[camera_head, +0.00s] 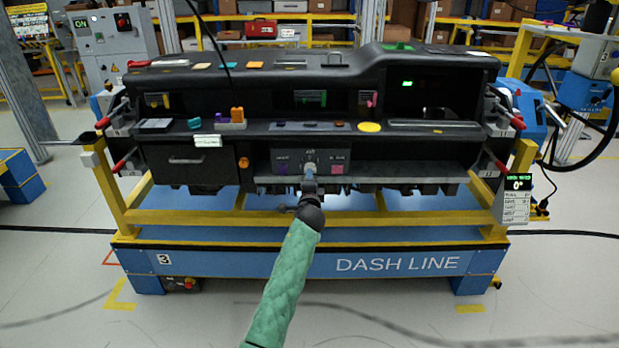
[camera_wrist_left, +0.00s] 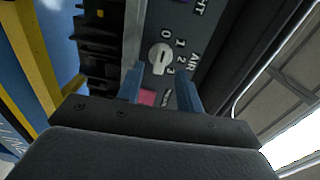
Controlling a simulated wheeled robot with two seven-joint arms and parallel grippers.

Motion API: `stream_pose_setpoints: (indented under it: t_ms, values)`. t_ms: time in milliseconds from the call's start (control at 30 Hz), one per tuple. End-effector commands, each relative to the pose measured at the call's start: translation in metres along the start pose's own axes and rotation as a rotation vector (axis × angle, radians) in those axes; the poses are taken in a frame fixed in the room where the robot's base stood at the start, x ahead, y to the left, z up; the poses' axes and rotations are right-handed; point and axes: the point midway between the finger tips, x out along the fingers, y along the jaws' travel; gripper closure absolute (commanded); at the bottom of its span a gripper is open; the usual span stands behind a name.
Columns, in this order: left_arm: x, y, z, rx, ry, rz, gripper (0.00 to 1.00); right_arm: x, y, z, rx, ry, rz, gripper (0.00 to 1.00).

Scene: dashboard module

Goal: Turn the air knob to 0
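The air knob (camera_wrist_left: 159,58) is a pale round dial with a raised grip on a dark panel. In the head view, my left gripper (camera_head: 309,180) is at the middle of the control panel (camera_head: 325,156) and mostly covers the knob. My right gripper is out of view.
A magenta square (camera_head: 337,169) and a purple square (camera_head: 282,168) flank the knob on the panel. The dashboard's lower shelf (camera_head: 410,170) is open to the right. A glovebox-like drawer (camera_head: 187,160) is to the left. The yellow frame rail (camera_head: 220,216) runs below.

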Motion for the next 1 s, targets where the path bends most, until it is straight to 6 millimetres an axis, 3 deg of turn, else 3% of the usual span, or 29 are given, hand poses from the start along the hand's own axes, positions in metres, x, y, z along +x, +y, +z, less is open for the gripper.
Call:
stream_pose_setpoints:
  t_ms: [100, 300, 767, 1000]
  values:
    - [-0.018, 0.001, 0.001, -0.002, 0.0, 0.0, 0.64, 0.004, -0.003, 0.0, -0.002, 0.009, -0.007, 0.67]
    - [-0.035, 0.001, 0.0, -0.001, 0.0, 0.0, 0.64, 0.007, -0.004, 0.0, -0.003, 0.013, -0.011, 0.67]
    - [-0.037, 0.0, 0.0, -0.024, 0.0, 0.0, 0.64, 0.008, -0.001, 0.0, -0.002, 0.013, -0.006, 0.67]
    - [-0.039, 0.022, 0.015, -0.247, -0.093, 0.112, 0.64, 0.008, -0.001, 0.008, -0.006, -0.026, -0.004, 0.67]
